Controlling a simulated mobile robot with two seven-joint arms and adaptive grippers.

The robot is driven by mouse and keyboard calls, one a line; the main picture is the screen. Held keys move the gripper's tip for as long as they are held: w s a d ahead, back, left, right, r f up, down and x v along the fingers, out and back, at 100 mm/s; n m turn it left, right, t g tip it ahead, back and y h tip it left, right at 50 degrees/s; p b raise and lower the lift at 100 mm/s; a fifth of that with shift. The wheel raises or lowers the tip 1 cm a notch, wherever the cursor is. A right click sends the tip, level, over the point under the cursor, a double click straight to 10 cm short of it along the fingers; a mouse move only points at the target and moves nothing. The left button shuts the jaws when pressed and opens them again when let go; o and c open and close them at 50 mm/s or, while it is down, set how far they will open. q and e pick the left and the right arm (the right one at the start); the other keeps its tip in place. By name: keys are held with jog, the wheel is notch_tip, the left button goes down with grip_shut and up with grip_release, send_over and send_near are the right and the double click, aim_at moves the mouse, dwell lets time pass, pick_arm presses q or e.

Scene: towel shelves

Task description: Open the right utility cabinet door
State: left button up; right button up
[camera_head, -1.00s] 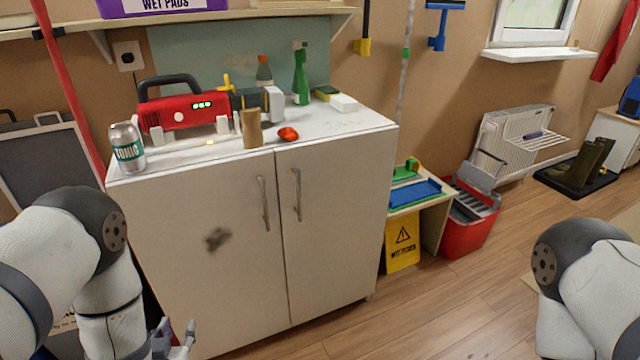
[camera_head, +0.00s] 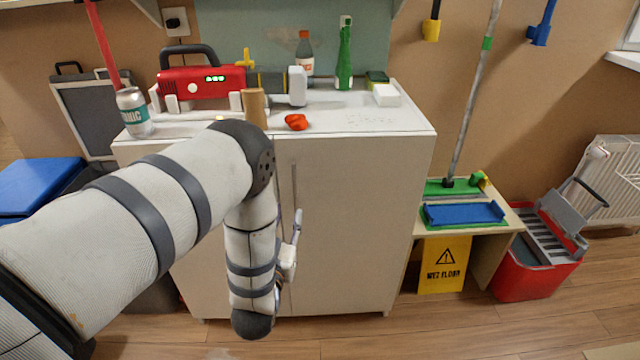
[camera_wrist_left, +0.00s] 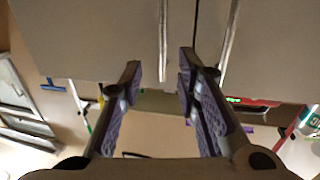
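The utility cabinet (camera_head: 385,131) is pale with two doors, both closed. The right door (camera_head: 360,220) shows mostly bare. Its vertical bar handle (camera_head: 294,185) is near the seam; the left door is largely hidden behind my left arm. My left gripper (camera_head: 296,225) is in front of the right door near the lower end of that handle. In the left wrist view, which is upside down, the gripper (camera_wrist_left: 160,68) is open, with the right door's handle (camera_wrist_left: 163,40) in line with the gap between the fingers. The left handle (camera_wrist_left: 228,40) is outside the fingers. Contact cannot be told.
On the cabinet top stand a can (camera_head: 134,112), a red device (camera_head: 203,84), a green spray bottle (camera_head: 344,58) and smaller items. Right of the cabinet are a low table (camera_head: 505,222), a yellow wet-floor sign (camera_head: 445,264) and a red bucket (camera_head: 535,275). Floor before the right door is clear.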

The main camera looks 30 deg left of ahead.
aim_at(294, 188)
pick_arm(q)
jog(key=x, duration=0.3)
jog(key=b+x, duration=0.1)
jog(key=x, duration=0.6)
jog(key=shift+w+a+f, duration=0.15)
jog(key=shift+a+f, duration=0.1)
jog(key=shift+a, duration=0.15)
jog(key=shift+w+a+r, duration=0.15)
jog(key=shift+w, duration=0.45)
grip_shut()
pick_arm(e)
jog(key=shift+s+a+f+g, duration=0.15)
jog(key=shift+s+f+g, duration=0.25)
jog(key=shift+s+f, duration=0.55)
jog(key=shift+r, duration=0.1)
